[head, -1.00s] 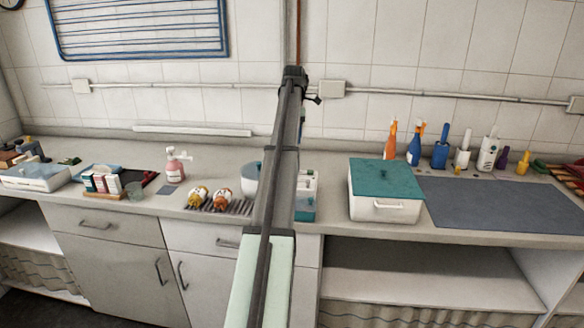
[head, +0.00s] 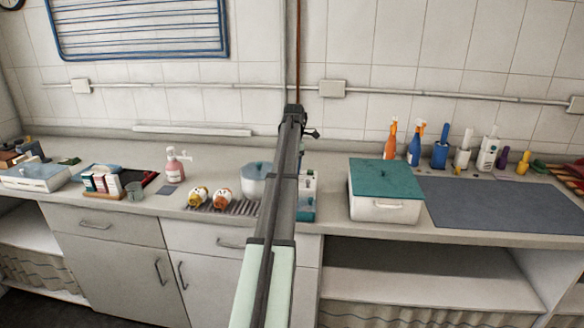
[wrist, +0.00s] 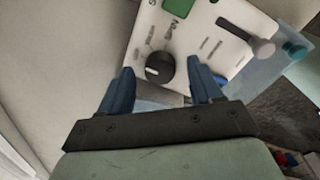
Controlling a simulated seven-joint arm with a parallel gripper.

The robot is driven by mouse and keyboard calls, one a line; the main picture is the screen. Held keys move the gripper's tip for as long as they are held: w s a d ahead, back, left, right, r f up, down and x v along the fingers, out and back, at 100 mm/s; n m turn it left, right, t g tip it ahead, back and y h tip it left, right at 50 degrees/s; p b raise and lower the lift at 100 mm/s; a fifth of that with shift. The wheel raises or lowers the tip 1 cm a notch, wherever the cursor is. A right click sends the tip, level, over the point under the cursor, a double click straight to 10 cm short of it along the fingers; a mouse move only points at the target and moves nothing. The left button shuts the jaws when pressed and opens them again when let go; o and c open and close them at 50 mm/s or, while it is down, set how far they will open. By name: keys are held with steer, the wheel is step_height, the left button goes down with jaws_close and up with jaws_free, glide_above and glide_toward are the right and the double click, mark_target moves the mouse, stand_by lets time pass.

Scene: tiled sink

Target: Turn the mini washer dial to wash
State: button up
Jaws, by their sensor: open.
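The mini washer's white control panel (wrist: 203,38) fills the upper middle of the wrist view. Its round black dial (wrist: 157,66) has a pale pointer mark, with small labels around it too blurred to read. My gripper (wrist: 160,72) is open, its two blue fingers spread to either side of the dial in the picture. I see no clear contact between fingers and dial. In the head view a small white and teal unit (head: 306,200), apparently the washer, shows just right of my arm, partly hidden. My gripper is not clearly visible there.
The panel also carries a green display (wrist: 178,7) and a grey knob on a slot (wrist: 262,48). On the counter, a blue-lidded tub (head: 252,180) stands left of my arm. A teal-lidded white box (head: 385,208) stands to the right.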

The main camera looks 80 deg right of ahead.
steer(key=shift+f, duration=0.45)
steer(key=c, duration=1)
